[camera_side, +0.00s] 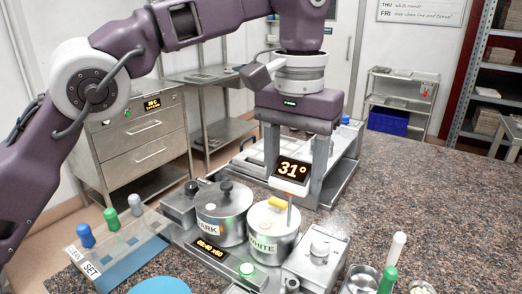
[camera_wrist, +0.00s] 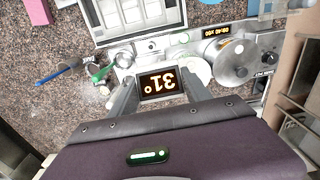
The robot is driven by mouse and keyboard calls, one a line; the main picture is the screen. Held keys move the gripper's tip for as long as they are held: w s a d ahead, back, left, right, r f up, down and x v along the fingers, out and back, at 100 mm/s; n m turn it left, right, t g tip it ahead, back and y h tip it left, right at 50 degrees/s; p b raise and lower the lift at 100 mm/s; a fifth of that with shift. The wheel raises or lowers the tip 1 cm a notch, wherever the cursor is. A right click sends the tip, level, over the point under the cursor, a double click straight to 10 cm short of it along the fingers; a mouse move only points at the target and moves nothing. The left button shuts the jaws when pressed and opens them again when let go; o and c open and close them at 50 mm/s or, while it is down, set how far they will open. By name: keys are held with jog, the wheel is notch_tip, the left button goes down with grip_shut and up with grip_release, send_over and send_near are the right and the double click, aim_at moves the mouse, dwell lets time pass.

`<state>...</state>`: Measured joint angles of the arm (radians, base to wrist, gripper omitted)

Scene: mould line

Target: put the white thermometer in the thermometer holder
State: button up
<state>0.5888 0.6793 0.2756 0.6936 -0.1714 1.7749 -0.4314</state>
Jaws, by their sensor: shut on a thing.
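The white thermometer (camera_side: 291,172) has a dark display reading 31° in orange digits. It also shows in the wrist view (camera_wrist: 161,82), between the fingers. My gripper (camera_side: 294,188) is shut on it, one finger at each side of the display. Its thin probe points down over the steel pot marked WHITE (camera_side: 263,247), which has a yellow knob. I cannot tell whether the probe tip touches or enters the lid. The thermometer holder cannot be made out with certainty in either view.
A second steel pot (camera_side: 218,228) with a black knob stands left of the WHITE pot. A console with a lit clock (camera_side: 208,250) runs in front. Blue, green and grey handles (camera_side: 111,219) stand at the left. A steel unit (camera_side: 316,262) stands at the right.

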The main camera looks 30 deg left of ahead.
jog(key=shift+s+d+f, duration=0.2)
jog(key=shift+s+d, duration=0.15)
jog(key=shift+d, duration=0.3)
jog(key=shift+s+d+f, duration=0.15)
jog(key=shift+s+d, duration=0.15)
jog(key=shift+d, duration=0.3)
notch_tip(320, 180, down, 10)
jog(key=shift+f, duration=0.15)
jog(key=shift+a, duration=0.1)
dwell(0.5)
jog(key=shift+f, duration=3.9)
jog(key=o, duration=2)
